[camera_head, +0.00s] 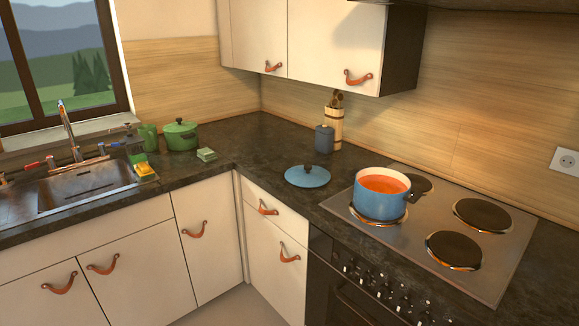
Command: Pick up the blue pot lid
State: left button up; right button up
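The blue pot lid (302,178) lies flat on the dark countertop, just left of the stove, with its dark knob facing up. A blue pot (378,203) with orange contents and a dark handle stands uncovered on the left side of the stove. Neither of my grippers shows in the head view, and nothing touches the lid.
The stove (486,278) has several round burners. A green pot (180,135) and a sink (85,186) are at the left. Dark counter (243,150) lies clear left of the lid.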

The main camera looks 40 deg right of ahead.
aim_at(309, 176)
jog(key=i+z, duration=0.25)
jog(key=i, duration=0.15)
jog(key=i+j+z, duration=0.2)
jog(key=i, duration=0.2)
jog(key=i+j+z, duration=0.25)
jog(key=i+l, duration=0.05)
jog(key=i, duration=0.05)
